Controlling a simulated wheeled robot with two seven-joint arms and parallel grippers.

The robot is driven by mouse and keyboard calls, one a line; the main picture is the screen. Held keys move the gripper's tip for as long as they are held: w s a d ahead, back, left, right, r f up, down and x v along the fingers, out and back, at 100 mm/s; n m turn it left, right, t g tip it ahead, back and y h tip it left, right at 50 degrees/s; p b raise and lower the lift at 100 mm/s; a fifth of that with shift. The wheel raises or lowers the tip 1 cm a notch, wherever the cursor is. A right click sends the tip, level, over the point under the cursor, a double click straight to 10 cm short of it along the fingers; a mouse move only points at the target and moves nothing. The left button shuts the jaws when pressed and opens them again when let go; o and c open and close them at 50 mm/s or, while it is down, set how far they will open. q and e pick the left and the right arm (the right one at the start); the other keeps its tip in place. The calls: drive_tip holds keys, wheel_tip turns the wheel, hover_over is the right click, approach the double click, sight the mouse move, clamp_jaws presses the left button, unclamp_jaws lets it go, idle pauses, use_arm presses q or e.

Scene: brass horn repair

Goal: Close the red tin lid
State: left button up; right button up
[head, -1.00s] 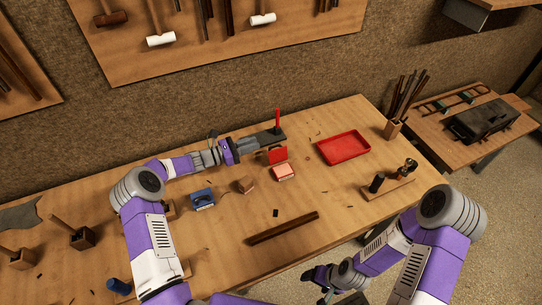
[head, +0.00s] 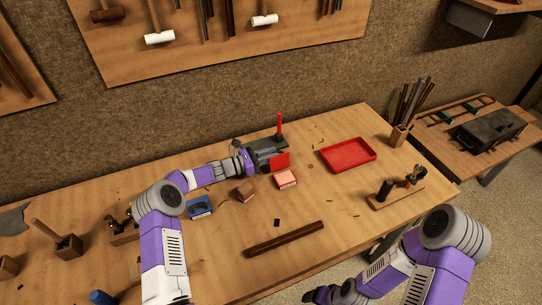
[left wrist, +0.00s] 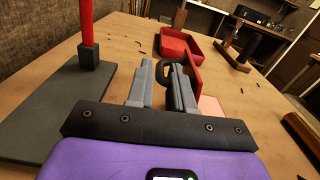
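The red tin (head: 286,180) stands on the bench with a pale top or inside showing. Its red lid (head: 280,161) stands upright at the tin's back edge; the lid also shows in the left wrist view (left wrist: 194,76), just right of my fingers. My left gripper (left wrist: 158,76) is open, its two grey fingers apart with nothing clear between them. It is behind and left of the lid, close to it; I cannot tell whether the right finger touches. A dark loop (left wrist: 164,68) shows by the fingertips. My right gripper (head: 318,295) is low at the bottom edge, its fingers unclear.
A red post (head: 279,126) on a dark grey base stands just behind my left gripper. A red tray (head: 348,154) lies to the right. A blue item (head: 199,207), a wooden block (head: 245,191) and a dark wooden strip (head: 284,239) lie nearer.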

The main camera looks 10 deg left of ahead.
use_arm(q)
drive_tip(key=shift+w+d, duration=0.15)
clamp_jaws()
idle(1.4)
